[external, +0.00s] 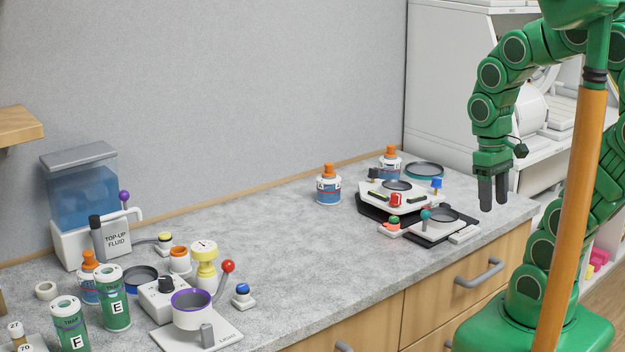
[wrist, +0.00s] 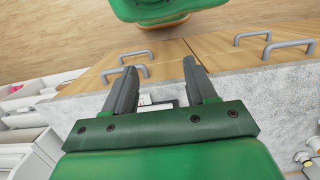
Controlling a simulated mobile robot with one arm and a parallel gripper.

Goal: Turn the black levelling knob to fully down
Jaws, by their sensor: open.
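A white levelling platform (external: 412,203) stands on a black base toward the right end of the counter. A small black knob (external: 373,174) shows at its back left corner; I take it to be the levelling knob. Its turn position is too small to read. My gripper (external: 493,192) hangs fingers down to the right of the platform, above the counter's right end, apart from the knob. In the wrist view my gripper (wrist: 160,72) is open, with nothing between its fingers. The knob cannot be made out in the wrist view.
A blue knob (external: 437,183) and a red part (external: 396,200) are on the platform. Orange-capped bottles (external: 328,190) stand behind and left. The mid-counter (external: 290,245) is clear. Another black knob (external: 165,284) is on a white box far left.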

